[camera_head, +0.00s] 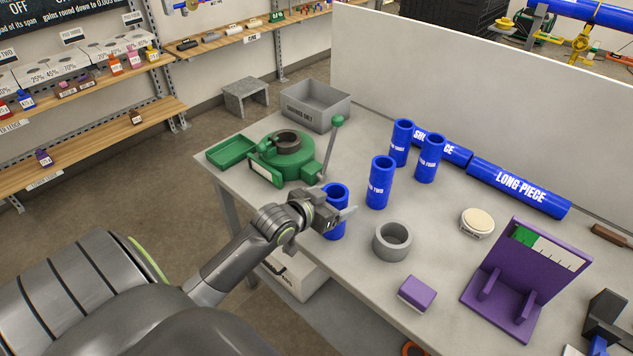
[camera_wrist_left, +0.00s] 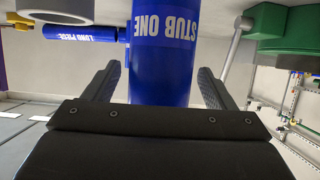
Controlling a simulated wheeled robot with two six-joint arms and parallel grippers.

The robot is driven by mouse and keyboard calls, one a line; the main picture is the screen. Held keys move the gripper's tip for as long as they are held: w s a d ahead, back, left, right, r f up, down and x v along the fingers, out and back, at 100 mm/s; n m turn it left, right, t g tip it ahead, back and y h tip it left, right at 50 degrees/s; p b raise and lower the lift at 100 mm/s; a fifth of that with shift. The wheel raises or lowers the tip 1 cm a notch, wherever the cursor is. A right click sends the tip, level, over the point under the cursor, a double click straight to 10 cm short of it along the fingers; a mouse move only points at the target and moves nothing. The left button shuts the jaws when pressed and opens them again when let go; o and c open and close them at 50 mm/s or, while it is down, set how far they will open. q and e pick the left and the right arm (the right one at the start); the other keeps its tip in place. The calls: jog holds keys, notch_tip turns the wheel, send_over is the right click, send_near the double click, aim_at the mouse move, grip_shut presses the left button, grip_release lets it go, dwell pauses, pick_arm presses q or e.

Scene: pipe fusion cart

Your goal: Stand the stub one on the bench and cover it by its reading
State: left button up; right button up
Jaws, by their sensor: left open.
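Stub one (camera_head: 337,192), a blue cylinder, is upright near the bench's (camera_head: 362,272) front left edge; whether its base touches is hard to tell. My left gripper (camera_head: 341,214) is around it. In the left wrist view the open fingers lie either side of the blue body (camera_wrist_left: 160,75), with its "STUB ONE" label facing the camera. Gaps show between fingers and stub. Stub two (camera_head: 380,184) and two more blue stubs, one (camera_head: 401,143) and another (camera_head: 430,158), stand behind it. My right gripper is out of view.
A green clamp with lever (camera_head: 290,160) is at the left; a grey ring (camera_head: 392,241), a purple block (camera_head: 418,293), a round cream-topped disc (camera_head: 477,221) and a purple stand (camera_head: 520,275) are to the right. Long blue pipes (camera_head: 515,187) lie along the back. Shelves (camera_head: 110,130) hold small coloured items.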

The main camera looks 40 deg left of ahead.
pick_arm(q)
jog(key=v, duration=1.1)
jog(key=shift+b, duration=0.35)
jog(key=shift+s, duration=0.1)
